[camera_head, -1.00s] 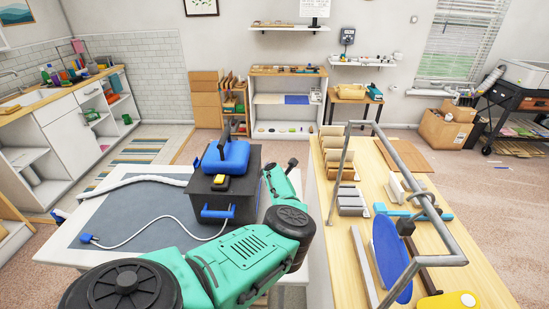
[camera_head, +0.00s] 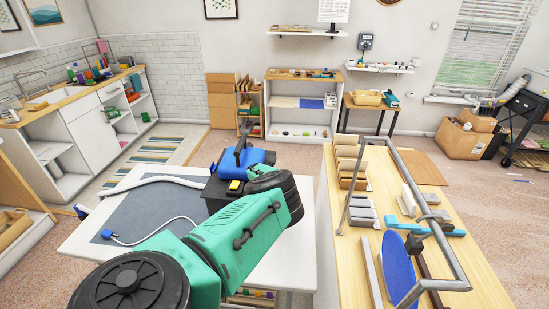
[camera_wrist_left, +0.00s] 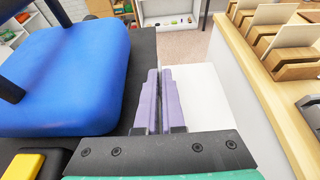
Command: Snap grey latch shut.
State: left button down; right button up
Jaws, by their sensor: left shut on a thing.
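A black box (camera_head: 212,190) with a blue block (camera_head: 252,162) and a small yellow part (camera_head: 235,185) on top stands on the white table. In the wrist view the blue block (camera_wrist_left: 72,75) is at the left, with the yellow part (camera_wrist_left: 24,165) below it. My left gripper (camera_wrist_left: 160,75) shows there with two purple fingers close together, beside the blue block at the right edge of the black top. What they grip cannot be made out. In the head view my green arm hides this gripper and the box's front. I cannot pick out the grey latch. My right gripper is out of view.
The white table (camera_head: 85,240) carries a grey mat (camera_head: 130,205) and a white cable (camera_head: 150,238). A wooden counter (camera_head: 455,255) at the right holds racks and a blue oval board (camera_head: 397,265). A metal bar frame (camera_head: 415,180) rises over it.

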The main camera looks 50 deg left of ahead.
pick_arm(q)
jog(key=c, duration=1)
grip_release()
jog(key=shift+f, duration=0.1)
jog(key=b+v, duration=0.2)
jog(key=v, duration=1.2)
jog(key=shift+s+d, duration=0.1)
jog(key=shift+d, duration=0.05)
